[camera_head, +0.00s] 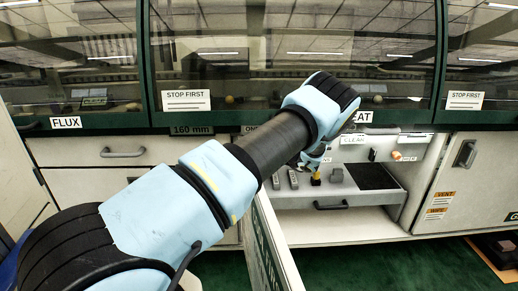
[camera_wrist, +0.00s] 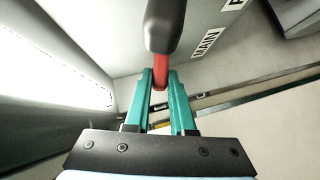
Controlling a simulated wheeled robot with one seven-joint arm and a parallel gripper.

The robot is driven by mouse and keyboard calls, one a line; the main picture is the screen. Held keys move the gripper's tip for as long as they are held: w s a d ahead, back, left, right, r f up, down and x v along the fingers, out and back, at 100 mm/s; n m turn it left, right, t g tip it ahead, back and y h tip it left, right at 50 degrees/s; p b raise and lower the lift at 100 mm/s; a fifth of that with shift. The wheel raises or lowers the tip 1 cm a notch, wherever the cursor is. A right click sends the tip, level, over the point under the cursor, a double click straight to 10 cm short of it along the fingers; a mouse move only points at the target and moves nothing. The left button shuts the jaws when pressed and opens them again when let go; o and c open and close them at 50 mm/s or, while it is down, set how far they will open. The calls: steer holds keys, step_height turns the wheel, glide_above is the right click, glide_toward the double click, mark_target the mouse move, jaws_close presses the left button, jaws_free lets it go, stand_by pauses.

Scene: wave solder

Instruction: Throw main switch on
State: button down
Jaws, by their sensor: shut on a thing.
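The main switch shows in the wrist view as a lever with a dark grey grip (camera_wrist: 165,25) and a red shaft (camera_wrist: 163,75). A white MAIN label (camera_wrist: 206,43) is on the pale panel beside it. My gripper (camera_wrist: 161,80) has its teal fingers shut on the lever, on either side of the red shaft. The lever's base and its exact on or off position cannot be told. In the head view my arm reaches toward the machine front, and the lever cannot be made out there.
A grey handle (camera_head: 465,153) is on the right cabinet. An open panel edge (camera_head: 272,245) stands beneath my arm. Green floor (camera_head: 380,264) is free at the front.

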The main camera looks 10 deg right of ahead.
steer(key=shift+d+r+m+p, duration=0.15)
steer(key=shift+m+p, duration=0.15)
stand_by(0.4)
steer(key=c, duration=0.8)
jaws_free()
steer(key=shift+g, duration=0.3)
steer(key=shift+o, duration=0.2)
steer(key=b+v, duration=0.1)
steer(key=v, duration=0.9)
steer(key=shift+s+b, duration=0.25)
steer(key=shift+b, duration=0.1)
steer(key=shift+d+r, duration=0.15)
